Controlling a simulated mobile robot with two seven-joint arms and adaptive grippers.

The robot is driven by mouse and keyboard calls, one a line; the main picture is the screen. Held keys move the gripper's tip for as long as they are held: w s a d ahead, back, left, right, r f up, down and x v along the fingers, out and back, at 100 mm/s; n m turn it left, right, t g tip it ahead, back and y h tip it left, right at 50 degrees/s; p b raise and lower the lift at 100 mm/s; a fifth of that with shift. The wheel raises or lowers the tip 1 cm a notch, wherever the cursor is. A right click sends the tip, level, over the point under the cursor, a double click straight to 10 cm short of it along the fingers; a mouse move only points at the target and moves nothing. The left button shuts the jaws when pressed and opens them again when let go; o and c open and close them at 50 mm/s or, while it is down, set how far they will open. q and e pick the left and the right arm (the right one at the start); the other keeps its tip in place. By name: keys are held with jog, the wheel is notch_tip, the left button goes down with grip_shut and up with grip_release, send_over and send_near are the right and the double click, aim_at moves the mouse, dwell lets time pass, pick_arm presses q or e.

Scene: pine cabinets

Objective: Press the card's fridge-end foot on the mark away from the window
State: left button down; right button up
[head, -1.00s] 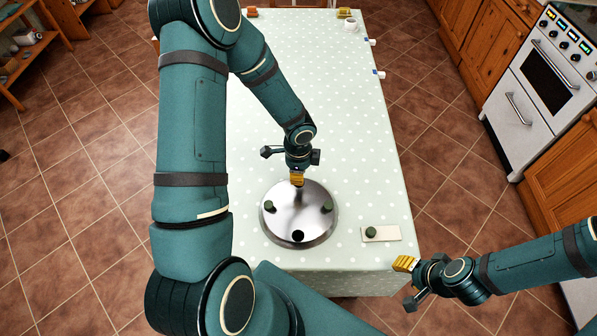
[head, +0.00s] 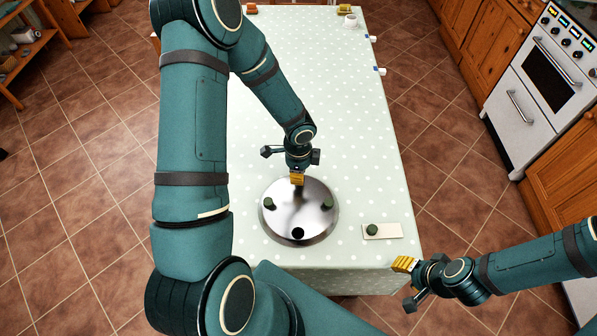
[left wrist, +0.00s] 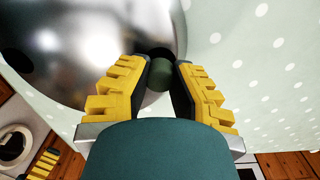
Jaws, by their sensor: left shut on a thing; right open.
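A round, shiny metal piece (head: 300,215) lies on the table, with two dark green feet (head: 268,203) (head: 327,203) at its left and right. A bare black mark (head: 298,234) shows near its front edge. My left gripper (head: 297,181) is at its far edge, shut on a dark green foot (left wrist: 162,76). In the left wrist view a dark spot lies right beside that foot; I cannot tell whether they touch. A pale card (head: 388,230) lies to the right, with one green foot (head: 372,230) on its left end. My right gripper (head: 405,264) is open and empty off the table's front right corner.
The dotted tablecloth (head: 340,110) is mostly clear behind the metal piece. A white cup (head: 350,21) and small things stand at the far end. White clips (head: 380,71) sit on the right edge. A white stove (head: 540,85) stands at right.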

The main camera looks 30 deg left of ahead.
pick_arm(q)
jog(key=shift+f+b, duration=0.5)
jog(key=shift+f, duration=0.15)
jog(key=shift+f, duration=0.1)
jog(key=c, duration=0.9)
grip_release()
notch_tip(320, 180, up, 16)
jog(key=p, duration=0.3)
